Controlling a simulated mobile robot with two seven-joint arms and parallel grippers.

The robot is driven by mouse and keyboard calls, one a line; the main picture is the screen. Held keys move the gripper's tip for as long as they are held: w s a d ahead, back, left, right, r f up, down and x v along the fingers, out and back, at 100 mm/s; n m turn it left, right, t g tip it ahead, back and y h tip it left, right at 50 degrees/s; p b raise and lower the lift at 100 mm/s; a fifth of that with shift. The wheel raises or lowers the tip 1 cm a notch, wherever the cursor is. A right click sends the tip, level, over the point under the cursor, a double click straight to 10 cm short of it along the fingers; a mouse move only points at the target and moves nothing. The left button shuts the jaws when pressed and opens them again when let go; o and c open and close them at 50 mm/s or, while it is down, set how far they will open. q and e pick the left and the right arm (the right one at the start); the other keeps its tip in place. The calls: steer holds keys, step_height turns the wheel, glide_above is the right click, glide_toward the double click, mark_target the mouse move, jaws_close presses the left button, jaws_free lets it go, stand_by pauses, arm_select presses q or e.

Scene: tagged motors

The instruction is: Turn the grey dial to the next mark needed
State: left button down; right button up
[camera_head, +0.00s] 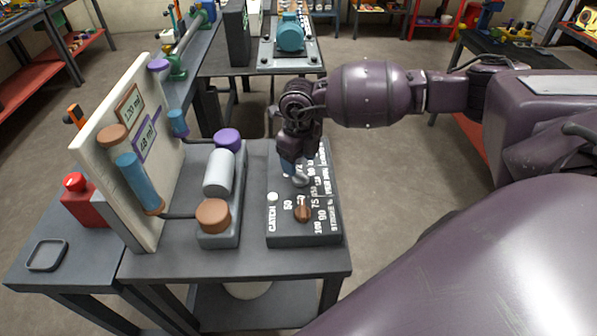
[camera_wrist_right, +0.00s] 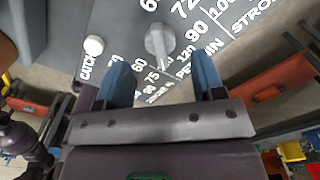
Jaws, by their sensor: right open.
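The grey dial (camera_head: 300,180) stands on the sloped dark control box (camera_head: 304,239). It also shows in the right wrist view (camera_wrist_right: 158,42), with printed numbers around it; I cannot tell which mark it points to. My right gripper (camera_head: 291,168) is at the dial, its blue fingers pointing down and partly hiding it. In the right wrist view my gripper (camera_wrist_right: 163,80) is open, its fingers apart with the dial ahead of the gap; contact cannot be told. A brown dial (camera_head: 302,211) and a white knob (camera_head: 272,197) marked CATCH are on the same box. My left gripper is not in view.
A pump unit (camera_head: 219,188) with purple and brown caps stands left of the box. A cream upright board (camera_head: 113,190) carries tags reading 120 ml and 48 ml. The bench front (camera_head: 180,265) is clear.

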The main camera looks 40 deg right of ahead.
mark_target(298, 172)
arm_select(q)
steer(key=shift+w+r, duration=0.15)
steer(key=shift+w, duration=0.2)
arm_select(e)
steer(key=shift+f, duration=2.3)
steer(key=shift+c, duration=0.3)
steer(key=c, duration=0.8)
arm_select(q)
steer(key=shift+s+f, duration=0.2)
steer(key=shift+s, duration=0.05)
